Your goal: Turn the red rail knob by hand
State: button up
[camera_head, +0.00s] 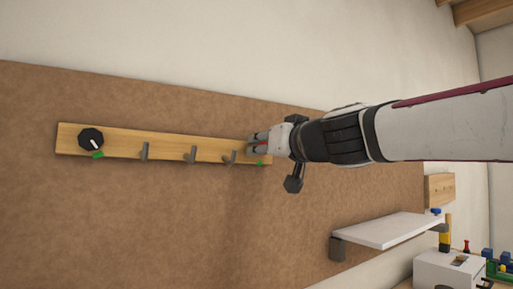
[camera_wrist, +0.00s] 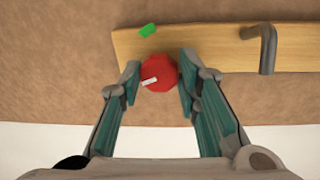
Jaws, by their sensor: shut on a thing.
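The red knob (camera_wrist: 159,73) shows in the wrist view between my two fingers, on the end of the wooden rail (camera_wrist: 210,48). A short white pointer mark on it faces the lower left of that view. A green mark (camera_wrist: 148,30) lies on the rail near the knob, apart from the pointer. My gripper (camera_wrist: 160,82) is shut on the red knob, one finger on each side. In the head view my gripper (camera_head: 254,144) is at the right end of the rail (camera_head: 120,141) and hides the red knob. A green mark (camera_head: 261,163) shows just below it.
A black knob (camera_head: 91,138) with a white pointer and a green mark sits at the rail's left end. Several grey hooks (camera_head: 191,155) stick out between the knobs. A white shelf (camera_head: 385,230) juts out at the lower right, with a white box (camera_head: 445,272) below.

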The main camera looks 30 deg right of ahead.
jog(key=shift+m, duration=0.3)
jog(key=m+p, duration=0.1)
jog(key=m, duration=0.5)
jog(key=m+g+y+p, duration=0.1)
jog(key=m, duration=0.6)
jog(key=shift+d+f+y, duration=0.1)
jog(key=shift+y, duration=0.2)
dwell(0.4)
jog(key=o, duration=1.1)
